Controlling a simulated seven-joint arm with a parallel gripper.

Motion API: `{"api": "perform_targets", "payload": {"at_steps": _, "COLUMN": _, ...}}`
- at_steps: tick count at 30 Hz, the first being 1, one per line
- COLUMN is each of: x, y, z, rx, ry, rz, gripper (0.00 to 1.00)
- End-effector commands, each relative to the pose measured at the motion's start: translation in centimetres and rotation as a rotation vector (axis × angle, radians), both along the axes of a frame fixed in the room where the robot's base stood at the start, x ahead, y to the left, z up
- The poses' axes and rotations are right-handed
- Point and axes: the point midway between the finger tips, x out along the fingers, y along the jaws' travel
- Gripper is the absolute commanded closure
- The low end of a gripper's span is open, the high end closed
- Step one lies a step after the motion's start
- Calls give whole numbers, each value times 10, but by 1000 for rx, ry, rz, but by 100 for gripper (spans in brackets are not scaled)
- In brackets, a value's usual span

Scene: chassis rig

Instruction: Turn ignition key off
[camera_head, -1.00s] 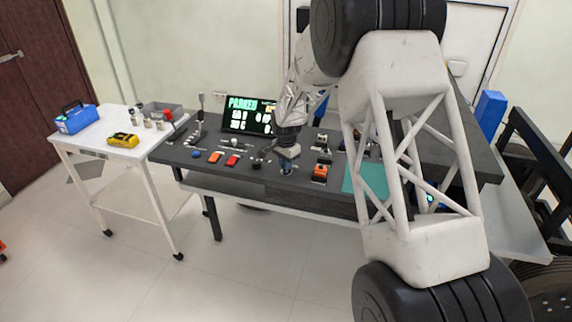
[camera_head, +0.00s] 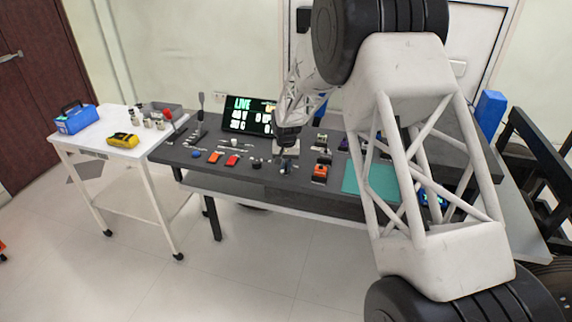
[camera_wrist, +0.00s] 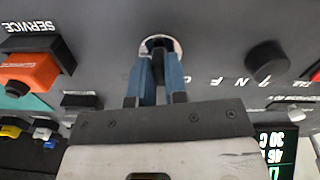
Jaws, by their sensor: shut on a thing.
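The ignition switch shows in the wrist view as a round silver collar (camera_wrist: 174,44) set in the dark grey dash panel (camera_wrist: 215,25). My gripper (camera_wrist: 160,62) has its two blue fingers close together at this collar, shut on the key. In the head view my gripper (camera_head: 286,164) is down at the front middle of the panel. The display screen (camera_head: 248,116) behind it reads LIVE.
In the wrist view a black knob (camera_wrist: 265,58) stands right of the collar and an orange SERVICE switch (camera_wrist: 28,72) left. In the head view, red (camera_head: 232,160) and orange (camera_head: 320,173) switches flank my gripper. A white cart (camera_head: 95,140) stands left.

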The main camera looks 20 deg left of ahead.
Motion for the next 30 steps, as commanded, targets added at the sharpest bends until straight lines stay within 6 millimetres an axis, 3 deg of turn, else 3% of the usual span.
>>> {"api": "perform_targets", "payload": {"at_steps": 12, "x": 1, "y": 0, "z": 0, "rx": 0, "ry": -1, "rz": 268, "gripper": 100}}
{"api": "perform_targets", "payload": {"at_steps": 29, "x": 1, "y": 0, "z": 0, "rx": 0, "ry": -1, "rz": 318, "gripper": 100}}
{"api": "perform_targets", "payload": {"at_steps": 30, "x": 1, "y": 0, "z": 0, "rx": 0, "ry": -1, "rz": 318, "gripper": 85}}
